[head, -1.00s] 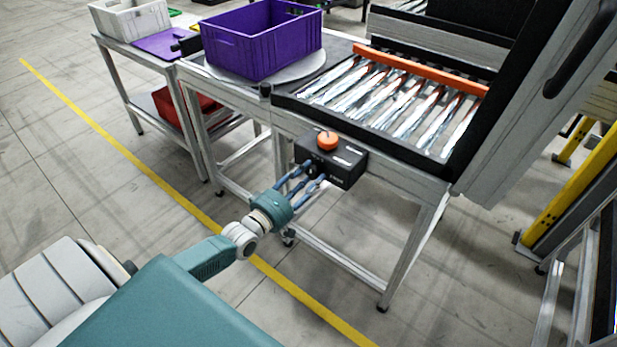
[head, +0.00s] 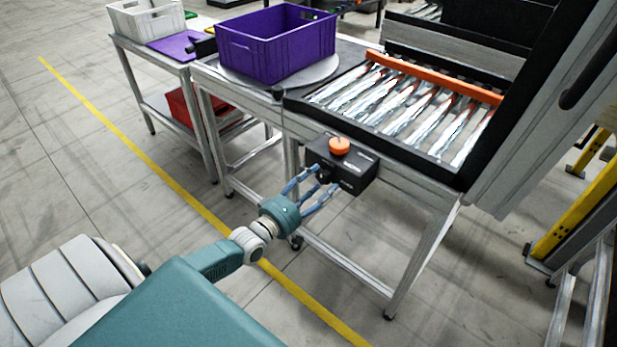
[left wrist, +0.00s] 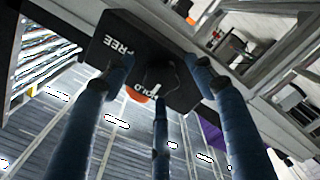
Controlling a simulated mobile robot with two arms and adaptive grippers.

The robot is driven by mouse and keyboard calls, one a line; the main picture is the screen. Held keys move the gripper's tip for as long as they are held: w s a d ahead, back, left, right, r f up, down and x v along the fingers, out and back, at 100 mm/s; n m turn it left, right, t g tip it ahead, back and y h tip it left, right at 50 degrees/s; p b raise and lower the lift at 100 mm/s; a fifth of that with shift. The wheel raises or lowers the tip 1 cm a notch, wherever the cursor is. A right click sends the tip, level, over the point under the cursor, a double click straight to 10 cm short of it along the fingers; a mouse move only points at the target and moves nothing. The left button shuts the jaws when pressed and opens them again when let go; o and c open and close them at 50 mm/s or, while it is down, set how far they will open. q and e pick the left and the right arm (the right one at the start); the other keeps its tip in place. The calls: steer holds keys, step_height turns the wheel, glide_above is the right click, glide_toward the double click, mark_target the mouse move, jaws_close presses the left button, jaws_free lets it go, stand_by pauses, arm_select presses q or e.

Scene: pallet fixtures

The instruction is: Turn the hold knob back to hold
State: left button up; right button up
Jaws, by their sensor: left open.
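A black control box (head: 366,176) with an orange button (head: 340,146) on top is fixed to the front edge of the metal workbench. In the left wrist view the box (left wrist: 118,50) carries white FREE and HOLD labels with a dark round knob (left wrist: 166,78) between them. I cannot clearly tell which label the knob points at. My left gripper (head: 320,181) is open, its blue fingers spread in front of the box's front face. In the left wrist view its fingertips (left wrist: 160,73) surround the knob; contact is not clear. My right gripper is not in view.
A purple crate (head: 275,58) stands on a round plate on the bench. A roller conveyor (head: 400,110) with an orange bar lies behind the box. A side table (head: 150,60) holds a white bin. A yellow frame (head: 580,215) stands right. The floor in front is clear.

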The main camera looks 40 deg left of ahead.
arm_select(q)
steer(key=s, duration=1.1)
steer(key=shift+s+a, duration=0.3)
steer(key=shift+a, duration=0.1)
steer(key=shift+f, duration=0.15)
steer(key=s+d+f+m+g+y, duration=0.1)
steer(key=s+f+m+g, duration=0.3)
steer(key=f, duration=0.7)
steer(key=s+f+g, duration=0.2)
steer(key=s+f, duration=0.3)
steer(key=f, duration=0.5)
steer(key=s+d+f+m+g+y, duration=0.1)
steer(key=s+f+m+g, duration=0.3)
steer(key=f, duration=0.7)
steer(key=s+d+f+m+g, duration=0.2)
steer(key=s+d+f, duration=0.2)
steer(key=s, duration=0.5)
steer(key=s+d+f+m+g, duration=0.2)
steer(key=s+d+f, duration=0.2)
steer(key=s, duration=0.5)
steer(key=s+d+f+m+g, duration=0.2)
steer(key=s+d+f+g, duration=0.1)
steer(key=s+f, duration=0.5)
steer(key=shift+s+d+m, duration=0.4)
steer(key=shift+s+d, duration=0.1)
steer(key=shift+d, duration=0.3)
steer(key=shift+f, duration=0.1)
